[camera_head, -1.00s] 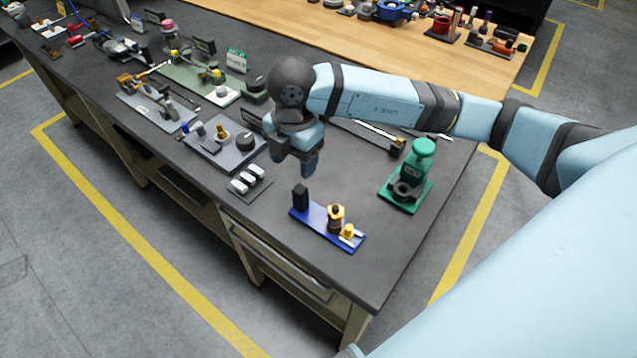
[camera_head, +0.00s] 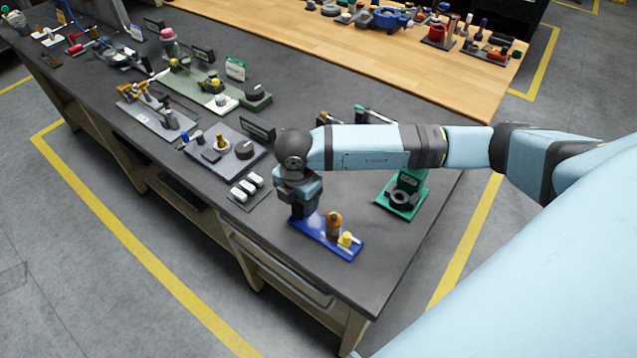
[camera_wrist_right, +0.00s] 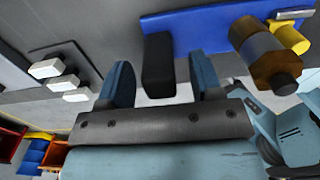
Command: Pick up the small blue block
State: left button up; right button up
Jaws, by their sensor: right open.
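A small upright dark, near-black block (camera_wrist_right: 158,62) stands at one end of a blue base plate (camera_head: 340,246). The plate also shows in the right wrist view (camera_wrist_right: 205,25). My right gripper (camera_head: 301,211) is over that end of the plate, pointing down, and hides the block in the head view. In the right wrist view my right gripper (camera_wrist_right: 163,84) is open, with one blue finger on each side of the block and gaps visible beside it. I see no clearly blue block there. My left gripper is not in view.
A brass-coloured fitting (camera_head: 334,224) and a yellow piece (camera_head: 347,239) stand on the same plate, close to the gripper. A green device (camera_head: 402,193) stands behind to the right. White switches (camera_head: 247,187) lie to the left. The table's front right corner is clear.

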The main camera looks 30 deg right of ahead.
jog(key=shift+f, duration=0.45)
jog(key=shift+c, duration=0.2)
grip_shut()
jog(key=shift+r, duration=0.1)
